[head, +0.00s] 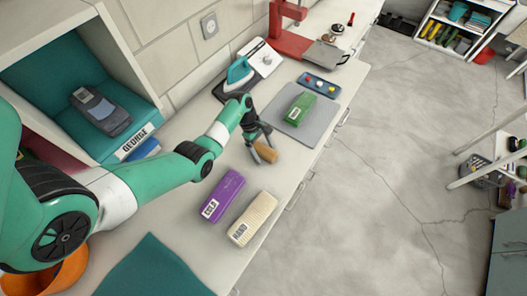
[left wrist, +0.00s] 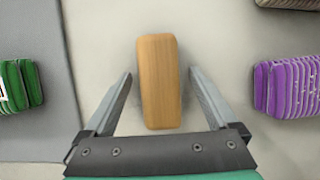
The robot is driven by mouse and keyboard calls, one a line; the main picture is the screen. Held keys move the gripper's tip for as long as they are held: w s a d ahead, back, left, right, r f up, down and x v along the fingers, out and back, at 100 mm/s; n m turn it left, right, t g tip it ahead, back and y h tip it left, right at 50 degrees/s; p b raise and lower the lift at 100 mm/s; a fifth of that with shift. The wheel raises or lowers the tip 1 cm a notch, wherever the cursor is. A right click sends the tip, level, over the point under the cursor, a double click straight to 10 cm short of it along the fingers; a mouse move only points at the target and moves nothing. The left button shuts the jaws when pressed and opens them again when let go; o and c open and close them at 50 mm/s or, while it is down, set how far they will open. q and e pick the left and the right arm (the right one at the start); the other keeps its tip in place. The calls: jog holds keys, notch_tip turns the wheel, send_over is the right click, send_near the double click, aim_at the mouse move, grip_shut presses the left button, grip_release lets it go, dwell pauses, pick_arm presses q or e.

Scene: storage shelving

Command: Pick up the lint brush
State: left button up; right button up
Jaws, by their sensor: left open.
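A tan wooden block-shaped brush (head: 267,154), which I take to be the lint brush, lies on the light counter; its bristles are not visible. In the left wrist view the brush (left wrist: 159,100) lies lengthwise between the fingers, with a gap on each side. My left gripper (head: 263,150) is open around or just above it; its height over the counter is hard to tell. In the left wrist view my left gripper (left wrist: 160,75) shows both fingers apart and holding nothing. My right gripper is not in view.
A purple labelled block (head: 222,196) and a cream one (head: 253,218) lie nearer on the counter (head: 190,225). A green block (head: 300,106) rests on a grey mat (head: 285,124). A teal iron (head: 239,73) stands behind. The counter's front edge is close on the right.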

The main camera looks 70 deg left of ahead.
pick_arm(q)
jog(key=shift+f, duration=0.15)
dwell(0.3)
grip_shut()
dwell(0.4)
